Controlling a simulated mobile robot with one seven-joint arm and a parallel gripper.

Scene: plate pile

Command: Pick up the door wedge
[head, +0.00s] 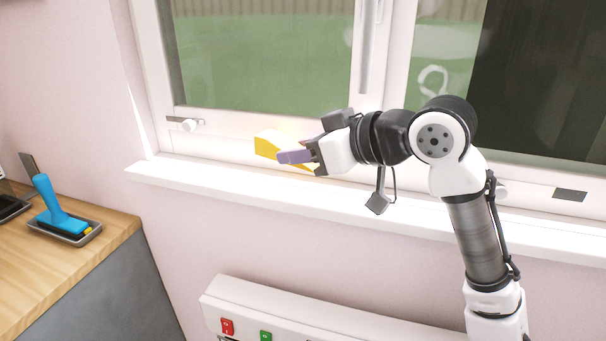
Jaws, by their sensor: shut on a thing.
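The door wedge (266,147) looks yellow and sits at the window sill, with its thick end to the left. Its right part is mostly hidden behind my gripper (293,156). My gripper reaches in from the right and is shut on the wedge. A purple-grey finger lies across the near side of the wedge; the far finger is hidden. I cannot tell whether the wedge touches the sill.
The white window sill (230,193) runs below the window frame and glass. A wooden counter (60,275) at the left holds a blue-handled tool (52,207) in a grey tray. A white panel (300,312) with red and green switches is below the sill.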

